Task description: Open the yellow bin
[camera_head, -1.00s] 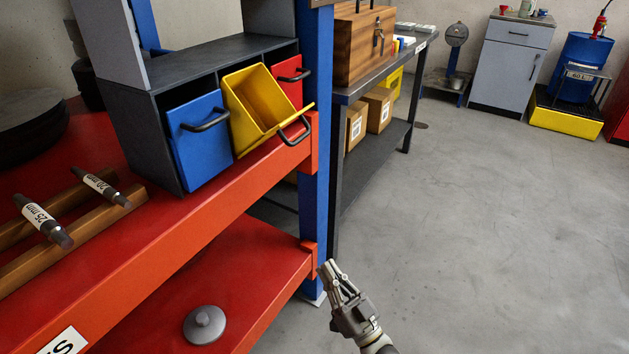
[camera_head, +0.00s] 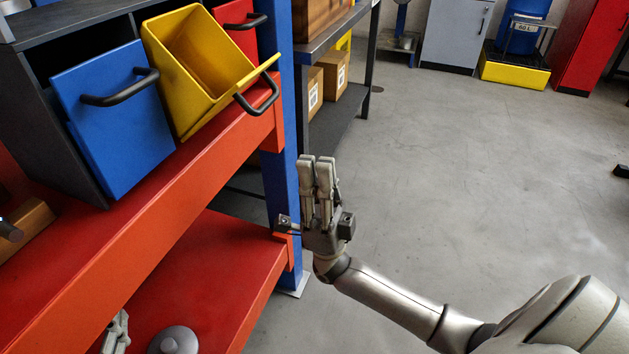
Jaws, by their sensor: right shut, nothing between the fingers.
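The yellow bin (camera_head: 195,62) sits tilted forward in the dark rack, between the blue bin and the red bin. It stands open: I see into its hollow inside, which looks empty. Its dark handle (camera_head: 258,98) is at the front lip. My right gripper (camera_head: 317,161) is shut and empty, fingers pointing up, to the lower right of the yellow bin and apart from its handle. A small part of my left gripper (camera_head: 117,330) shows at the bottom left, by the lower shelf; its fingers are too little seen to judge.
The blue bin (camera_head: 115,122) and the red bin (camera_head: 239,22) flank the yellow one. A blue post (camera_head: 281,190) stands close to my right gripper. A grey round lidded thing (camera_head: 174,342) lies on the red lower shelf (camera_head: 215,262).

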